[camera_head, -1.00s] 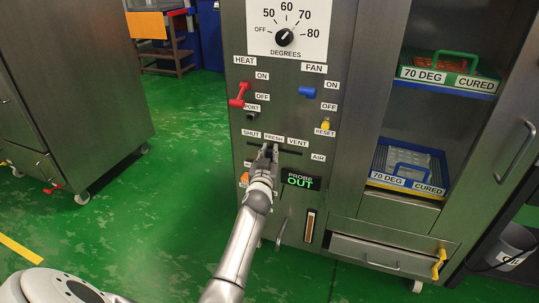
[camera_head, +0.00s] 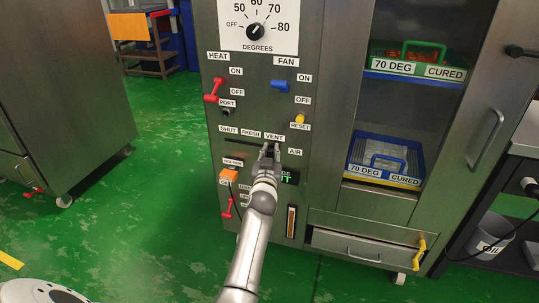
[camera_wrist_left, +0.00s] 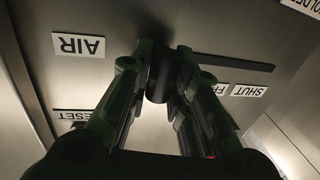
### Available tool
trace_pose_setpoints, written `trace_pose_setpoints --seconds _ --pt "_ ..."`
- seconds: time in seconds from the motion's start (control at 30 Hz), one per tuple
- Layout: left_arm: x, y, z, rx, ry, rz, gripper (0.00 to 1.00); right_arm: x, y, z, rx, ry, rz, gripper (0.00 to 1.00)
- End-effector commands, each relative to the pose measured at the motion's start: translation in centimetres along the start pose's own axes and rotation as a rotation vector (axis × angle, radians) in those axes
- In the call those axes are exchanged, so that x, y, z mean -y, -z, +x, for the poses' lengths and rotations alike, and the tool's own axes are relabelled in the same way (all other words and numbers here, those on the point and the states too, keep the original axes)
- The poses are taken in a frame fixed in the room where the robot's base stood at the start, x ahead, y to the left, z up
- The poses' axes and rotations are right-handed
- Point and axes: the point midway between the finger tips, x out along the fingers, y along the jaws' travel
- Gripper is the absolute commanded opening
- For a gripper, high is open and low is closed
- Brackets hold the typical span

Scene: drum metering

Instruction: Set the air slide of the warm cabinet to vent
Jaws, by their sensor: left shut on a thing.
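The warm cabinet (camera_head: 330,110) has a front panel with an air slide slot labelled SHUT, FRESH and VENT from left to right. My left gripper (camera_head: 269,149) is at the right end of this slot, just below the VENT label (camera_head: 274,136). In the left wrist view its fingers are closed around the dark air slide knob (camera_wrist_left: 157,78), and the bare slot (camera_wrist_left: 235,63) runs off toward the SHUT label. In the head view the gripper hides the knob. My right gripper is not in view.
Above are the dial (camera_head: 255,31), the red heat switch (camera_head: 213,90), the blue fan switch (camera_head: 280,86) and the yellow reset (camera_head: 299,119). Below are an orange part (camera_head: 229,175) and a display partly behind my arm. Trays stand behind the door at right. Green floor is clear at left.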

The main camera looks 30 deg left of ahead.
Motion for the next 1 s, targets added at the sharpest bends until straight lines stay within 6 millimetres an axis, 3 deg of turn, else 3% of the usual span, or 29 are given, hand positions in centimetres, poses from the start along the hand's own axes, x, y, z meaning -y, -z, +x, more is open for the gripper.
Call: trace_pose_setpoints --seconds 0.03,0.2,0.57,1.0 --pt "-0.4 -0.2 -0.1 0.003 -0.006 -0.002 0.21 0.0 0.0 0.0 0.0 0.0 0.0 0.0" --pt "-0.3 -0.1 -0.1 0.002 -0.005 -0.002 0.41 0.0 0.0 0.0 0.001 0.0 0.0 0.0" --pt "-0.2 -0.1 -0.3 0.001 -0.003 -0.001 0.41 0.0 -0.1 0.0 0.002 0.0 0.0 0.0" --pt "-0.3 -0.2 -5.8 0.002 -0.005 -0.003 0.41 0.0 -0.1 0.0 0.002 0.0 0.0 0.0"
